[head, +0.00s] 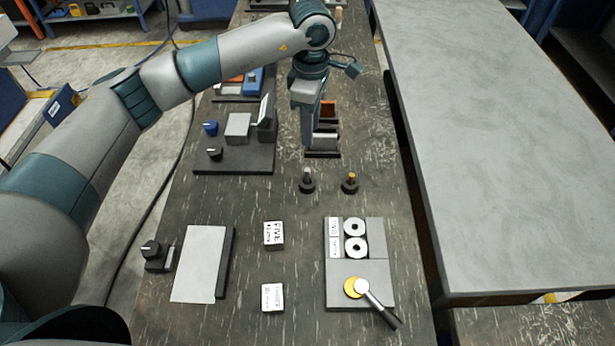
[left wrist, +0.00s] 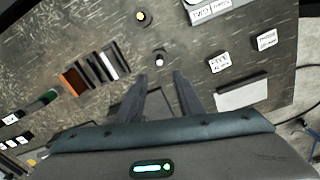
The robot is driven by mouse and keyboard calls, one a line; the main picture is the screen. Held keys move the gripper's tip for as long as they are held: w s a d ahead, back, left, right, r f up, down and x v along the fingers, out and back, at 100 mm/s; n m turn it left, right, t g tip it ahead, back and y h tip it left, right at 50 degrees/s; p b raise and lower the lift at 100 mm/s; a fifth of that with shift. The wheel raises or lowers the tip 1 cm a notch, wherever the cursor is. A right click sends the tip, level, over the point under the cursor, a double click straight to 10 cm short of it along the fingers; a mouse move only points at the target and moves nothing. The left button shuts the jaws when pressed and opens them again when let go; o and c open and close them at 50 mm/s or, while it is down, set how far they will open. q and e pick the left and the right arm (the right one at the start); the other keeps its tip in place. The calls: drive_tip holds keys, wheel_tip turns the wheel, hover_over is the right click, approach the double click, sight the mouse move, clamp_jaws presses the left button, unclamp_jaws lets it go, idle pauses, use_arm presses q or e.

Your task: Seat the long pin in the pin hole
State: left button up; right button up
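Two small black round stands are on the dark table. One holds an upright grey-topped pin (head: 307,175), the other an upright yellow-topped pin (head: 350,178). I cannot tell which is the long pin, and no pin hole can be made out clearly. In the left wrist view the grey-topped pin (left wrist: 160,57) is just beyond the fingertips, and the yellow-topped pin (left wrist: 141,18) is farther up. My left gripper (head: 307,144) points down above the table, behind the grey-topped pin. Its fingers (left wrist: 160,77) are apart with nothing between them. My right gripper is out of view.
A slotted rack (head: 323,153) stands close beside my left gripper. A dark fixture plate (head: 225,165) with knobs lies left. In front are label blocks (head: 273,235), a white pad (head: 200,265) and a grey tray (head: 375,270) with white rings. Bare table surrounds the pin stands.

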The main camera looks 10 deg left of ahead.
use_arm(q)
drive_tip(key=b, duration=0.3)
approach(307, 170)
drive_tip(key=f, duration=0.5)
drive_tip(key=shift+d+f, duration=0.25)
drive_tip(key=shift+d, duration=0.1)
drive_tip(key=shift+f, duration=0.15)
drive_tip(key=f, duration=0.3)
drive_tip(key=shift+a+f+b, duration=0.3)
drive_tip(key=shift+a+f, duration=0.05)
drive_tip(key=shift+w+f, duration=0.1)
drive_tip(key=shift+f, duration=0.6)
drive_tip(key=shift+r, duration=0.1)
clamp_jaws()
